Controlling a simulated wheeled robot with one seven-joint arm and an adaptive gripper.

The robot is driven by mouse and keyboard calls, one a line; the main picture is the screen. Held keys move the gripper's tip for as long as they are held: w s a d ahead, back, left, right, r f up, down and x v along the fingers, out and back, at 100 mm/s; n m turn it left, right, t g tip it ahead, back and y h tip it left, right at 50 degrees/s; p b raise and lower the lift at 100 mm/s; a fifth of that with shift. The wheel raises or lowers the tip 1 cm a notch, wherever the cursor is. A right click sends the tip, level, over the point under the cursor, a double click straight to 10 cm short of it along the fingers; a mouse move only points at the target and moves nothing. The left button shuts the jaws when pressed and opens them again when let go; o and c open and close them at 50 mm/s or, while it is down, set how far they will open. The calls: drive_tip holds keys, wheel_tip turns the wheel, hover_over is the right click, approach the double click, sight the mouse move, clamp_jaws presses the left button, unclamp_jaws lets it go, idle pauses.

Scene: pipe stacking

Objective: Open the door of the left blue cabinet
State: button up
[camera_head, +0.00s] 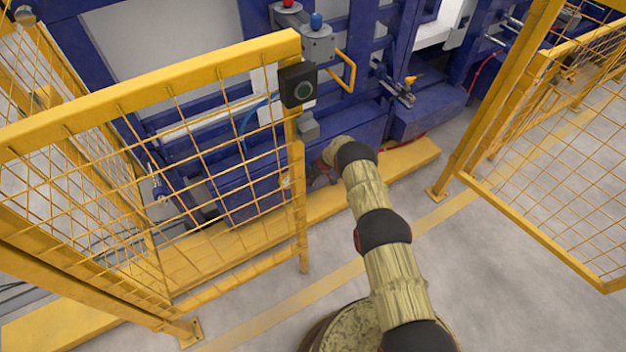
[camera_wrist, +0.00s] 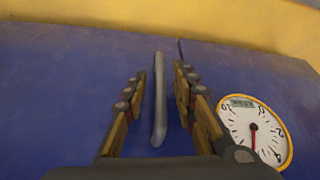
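In the wrist view, a blue cabinet front (camera_wrist: 60,90) fills most of the picture. A slim grey upright handle (camera_wrist: 159,105) stands out from it. My gripper (camera_wrist: 158,75) is open, with one finger on each side of the handle. A gap shows between the handle and each finger, so neither visibly touches it. A thin dark seam runs near the right fingertip. In the head view, my gripper (camera_head: 322,172) is low at the blue machine front, mostly hidden behind my wrist. The handle cannot be made out there.
A round white gauge (camera_wrist: 254,131) sits right of my fingers. In the head view, a yellow mesh fence (camera_head: 225,150) stands close left of my arm, carrying a black button box (camera_head: 297,85). Another fence (camera_head: 560,190) stands right. A low yellow beam (camera_head: 400,165) runs along the floor.

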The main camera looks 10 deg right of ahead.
clamp_jaws()
idle(0.9)
